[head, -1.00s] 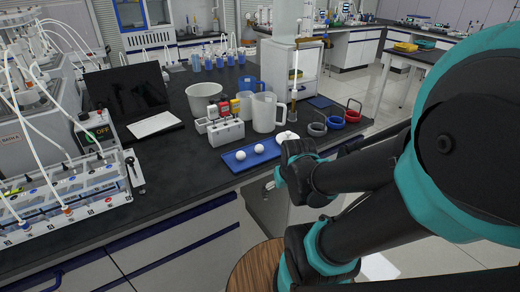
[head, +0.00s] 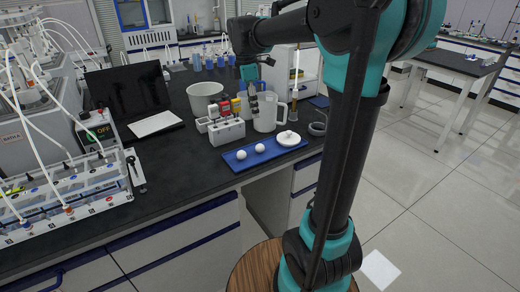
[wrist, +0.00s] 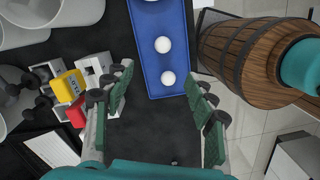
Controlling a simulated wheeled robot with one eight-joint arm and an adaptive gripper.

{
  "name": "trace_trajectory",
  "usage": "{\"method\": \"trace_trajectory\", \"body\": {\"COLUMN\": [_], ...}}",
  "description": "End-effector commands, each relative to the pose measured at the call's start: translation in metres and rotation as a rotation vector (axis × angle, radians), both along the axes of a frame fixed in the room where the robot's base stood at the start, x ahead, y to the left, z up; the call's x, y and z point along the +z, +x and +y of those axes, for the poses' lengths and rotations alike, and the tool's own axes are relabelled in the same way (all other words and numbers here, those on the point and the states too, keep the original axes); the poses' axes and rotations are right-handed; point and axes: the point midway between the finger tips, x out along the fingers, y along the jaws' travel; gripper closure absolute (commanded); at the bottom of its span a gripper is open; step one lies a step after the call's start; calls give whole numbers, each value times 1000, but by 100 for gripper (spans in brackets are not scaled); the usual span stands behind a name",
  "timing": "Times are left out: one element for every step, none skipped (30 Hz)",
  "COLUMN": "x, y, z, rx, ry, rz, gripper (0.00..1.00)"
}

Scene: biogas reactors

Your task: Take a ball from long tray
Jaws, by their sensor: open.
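The long blue tray (head: 272,155) lies near the front edge of the black bench. Two white balls, a left one (head: 241,154) and a right one (head: 260,148), rest on it.
A dark ring (head: 318,128) lies right of the tray. Bare bench lies left of the tray.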

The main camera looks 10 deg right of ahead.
Motion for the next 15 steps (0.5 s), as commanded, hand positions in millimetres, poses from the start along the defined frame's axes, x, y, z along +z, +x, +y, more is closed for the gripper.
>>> {"method": "trace_trajectory", "body": {"x": [-10,-16,-24,-30,-36,-44,-50,-56,-64,-70,-75,-82,-87,-91,-96], "y": [0,0,0,-1,-1,-1,-1,-1,-1,-1,-1,-1,-1,-1,-1], "z": [-2,-2,-3,-4,-5,-6,-6,-7,-8,-9,-9,-10,-11,-11,-12], "rx": [-2,-2,-2,-3,-3,-3,-3,-3,-3,-3,-3,-3,-3,-3,-3], "ry": [0,0,0,0,1,1,1,1,1,1,1,1,1,1,1], "rz": [0,0,0,0,-1,-1,-1,-1,-1,-1,-1,-1,-1,-1,-1], "gripper": [44,44,44,44,44,44,44,44,44,44,44,44,44,44,44]}}
